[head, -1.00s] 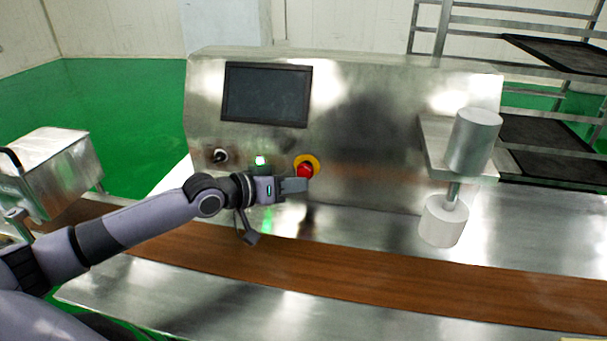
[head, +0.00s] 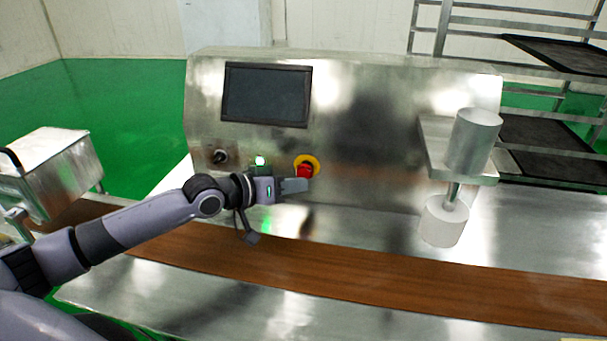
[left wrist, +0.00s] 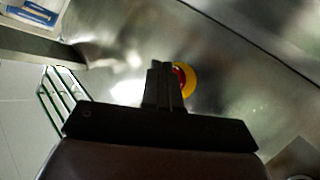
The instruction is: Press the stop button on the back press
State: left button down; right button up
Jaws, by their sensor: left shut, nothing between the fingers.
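The red stop button (head: 305,171) sits on a yellow ring (head: 311,160) on the front of the metal press (head: 370,120), below its dark screen (head: 266,94). My left gripper (head: 304,185) is shut and empty, its fingertips just below and in front of the button in the head view. In the left wrist view the shut fingers (left wrist: 162,68) overlap the left part of the yellow ring (left wrist: 190,82) and hide much of the red button (left wrist: 179,77). I cannot tell whether the fingertips touch the button. My right gripper is not in view.
A lit green button (head: 260,161) and a black knob (head: 218,156) are left of the stop button. A brown conveyor belt (head: 400,282) runs below the arm. A metal cylinder fixture (head: 473,140) stands at the right, and a metal box (head: 60,170) at the left.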

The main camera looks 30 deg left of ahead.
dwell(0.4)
pick_arm(q)
jog(key=shift+w, duration=0.15)
jog(key=shift+w+a, duration=0.1)
jog(key=shift+w, duration=0.2)
jog(key=shift+w+a+b, duration=0.1)
jog(key=shift+w+b, duration=0.25)
jog(key=shift+b, duration=0.3)
dwell(0.3)
jog(key=shift+s+d+p, duration=0.25)
jog(key=shift+s+p, duration=0.55)
jog(key=shift+p, duration=0.4)
